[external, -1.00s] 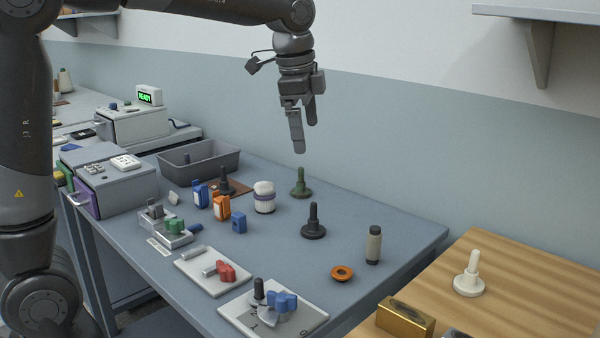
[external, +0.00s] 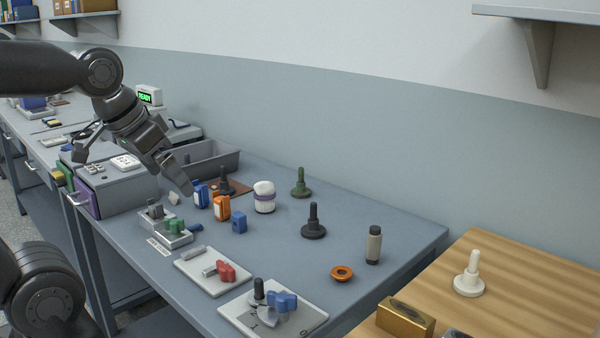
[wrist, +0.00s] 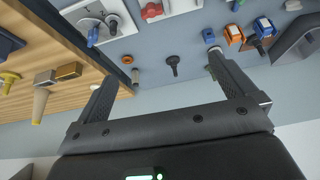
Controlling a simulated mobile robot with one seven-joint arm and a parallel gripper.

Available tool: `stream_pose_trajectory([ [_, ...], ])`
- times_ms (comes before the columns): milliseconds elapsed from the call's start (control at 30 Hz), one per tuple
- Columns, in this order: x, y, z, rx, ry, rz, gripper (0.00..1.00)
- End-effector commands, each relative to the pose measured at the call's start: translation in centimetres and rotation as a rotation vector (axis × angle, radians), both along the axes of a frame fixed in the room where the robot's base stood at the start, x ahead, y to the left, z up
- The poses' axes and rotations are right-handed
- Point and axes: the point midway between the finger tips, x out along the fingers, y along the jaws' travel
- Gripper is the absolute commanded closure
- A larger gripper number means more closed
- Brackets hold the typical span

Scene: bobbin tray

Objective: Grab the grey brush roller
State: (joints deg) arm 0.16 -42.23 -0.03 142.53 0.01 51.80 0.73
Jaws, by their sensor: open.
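A grey-beige cylinder with dark ends, which looks like the grey brush roller (external: 374,246), stands upright on the blue-grey table near its right edge.
An orange ring (external: 342,273) lies beside the roller. A black peg on a round base (external: 313,225) and a green one (external: 301,185) stand farther left. A wooden table (external: 520,285) adjoins at right.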

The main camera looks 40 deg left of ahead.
Motion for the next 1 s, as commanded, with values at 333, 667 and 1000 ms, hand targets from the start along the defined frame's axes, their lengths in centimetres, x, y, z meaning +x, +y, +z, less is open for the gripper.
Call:
stream_pose_trajectory([
  [333,-0.37,0.09,-0.30,-0.008,-0.005,0.016,0.10],
  [667,-0.35,0.08,-0.28,-0.007,-0.005,0.015,0.37],
  [1000,-0.27,0.07,-0.22,-0.006,-0.004,0.014,0.45],
])
